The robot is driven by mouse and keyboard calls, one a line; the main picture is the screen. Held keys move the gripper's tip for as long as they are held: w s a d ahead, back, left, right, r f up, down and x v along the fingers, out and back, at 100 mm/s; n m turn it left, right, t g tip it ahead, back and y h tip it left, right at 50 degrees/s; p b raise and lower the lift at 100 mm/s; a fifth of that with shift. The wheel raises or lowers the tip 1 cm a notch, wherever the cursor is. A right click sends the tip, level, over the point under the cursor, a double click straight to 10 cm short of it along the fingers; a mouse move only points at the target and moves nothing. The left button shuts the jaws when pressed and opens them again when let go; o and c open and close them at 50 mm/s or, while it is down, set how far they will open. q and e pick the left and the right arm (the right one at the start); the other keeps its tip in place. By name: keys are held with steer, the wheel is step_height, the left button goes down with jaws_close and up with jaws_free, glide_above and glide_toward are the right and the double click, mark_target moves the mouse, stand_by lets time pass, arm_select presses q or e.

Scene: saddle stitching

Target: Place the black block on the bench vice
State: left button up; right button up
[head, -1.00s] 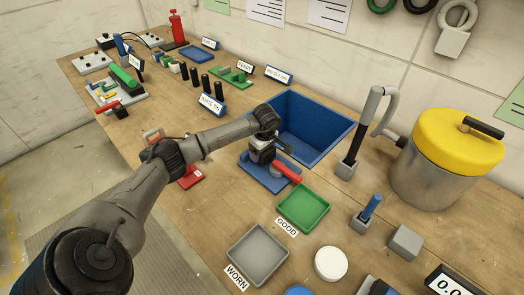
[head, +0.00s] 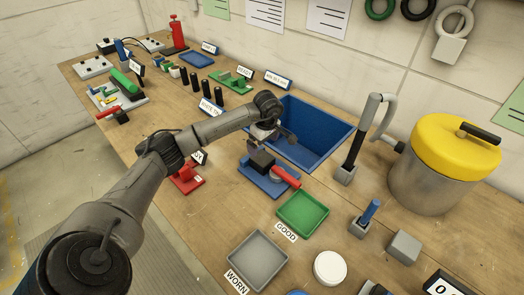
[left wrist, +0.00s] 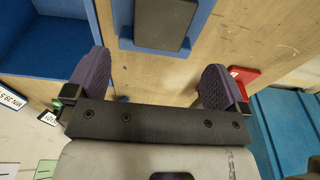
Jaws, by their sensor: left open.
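The black block (head: 262,160) lies on the blue bench vice (head: 262,181), beside the vice's red handle. In the left wrist view the block (left wrist: 165,22) rests on the blue surface of the vice (left wrist: 126,32), ahead of the fingers. My left gripper (head: 272,141) is open and empty, just above and behind the block, apart from it. Its two spread purple fingers show in the left wrist view (left wrist: 156,85), with nothing between them. My right gripper is not in view.
A blue bin (head: 318,130) stands just behind the vice. A green tray (head: 302,212) and a grey tray (head: 257,262) lie in front of it. A red fixture (head: 187,180) sits under my left arm. A yellow-lidded pot (head: 430,175) stands at the right.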

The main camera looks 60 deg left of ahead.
arm_select(q)
steer(key=shift+d+r, duration=0.2)
steer(key=shift+r, duration=1.25)
steer(key=shift+d+r, duration=0.2)
steer(key=shift+r, duration=1.25)
